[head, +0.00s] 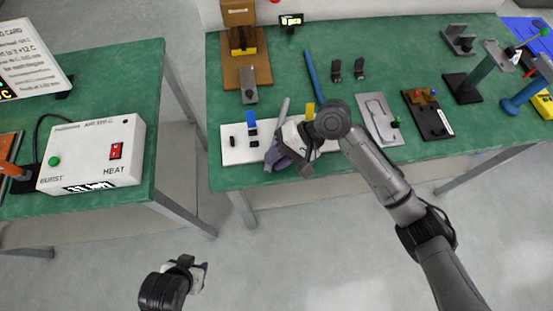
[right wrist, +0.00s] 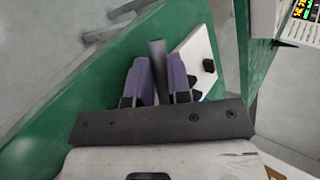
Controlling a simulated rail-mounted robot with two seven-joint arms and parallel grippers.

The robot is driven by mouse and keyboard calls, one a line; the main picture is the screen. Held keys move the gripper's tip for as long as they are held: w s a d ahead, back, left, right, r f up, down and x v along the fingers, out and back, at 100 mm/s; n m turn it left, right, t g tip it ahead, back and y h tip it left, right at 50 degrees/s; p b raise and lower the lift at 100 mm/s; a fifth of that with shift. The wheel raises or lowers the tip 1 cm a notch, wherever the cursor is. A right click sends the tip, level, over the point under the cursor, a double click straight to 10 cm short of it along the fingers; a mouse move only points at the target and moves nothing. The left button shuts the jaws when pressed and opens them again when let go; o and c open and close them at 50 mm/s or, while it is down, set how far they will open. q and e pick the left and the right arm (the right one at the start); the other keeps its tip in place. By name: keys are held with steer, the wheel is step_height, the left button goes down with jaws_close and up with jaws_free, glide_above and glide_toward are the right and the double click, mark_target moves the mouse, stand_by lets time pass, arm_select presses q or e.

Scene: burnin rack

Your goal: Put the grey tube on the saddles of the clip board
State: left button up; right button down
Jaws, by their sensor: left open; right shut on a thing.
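The grey tube (head: 284,110) stands up from my right gripper (head: 281,157), tilted in the head view. In the right wrist view the tube (right wrist: 157,62) sits between the purple fingers, which are shut on it. The white clip board (head: 231,157) lies at the table's front edge, with small black parts and blue and yellow pieces on it. My right gripper is over the board and hides its middle; I cannot tell whether the tube touches it. A board corner (right wrist: 197,45) shows in the right wrist view. My left gripper (head: 198,275) is open and empty, low over the floor.
A blue rod (head: 313,77) lies behind the board, near two small black stands (head: 347,70). A grey plate (head: 379,118) and a dark block (head: 428,116) lie to the right. A white heater box (head: 95,153) stands on the separate left table; a gap divides the tables.

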steer(key=shift+f, duration=0.5)
steer(key=shift+r, duration=0.1)
steer(key=c, duration=1.3)
jaws_free()
steer(key=shift+f, duration=0.2)
steer(key=shift+c, duration=0.2)
steer(key=shift+r, duration=0.1)
steer(key=p+v, duration=0.4)
steer(key=v, duration=0.8)
steer(key=shift+w, duration=0.1)
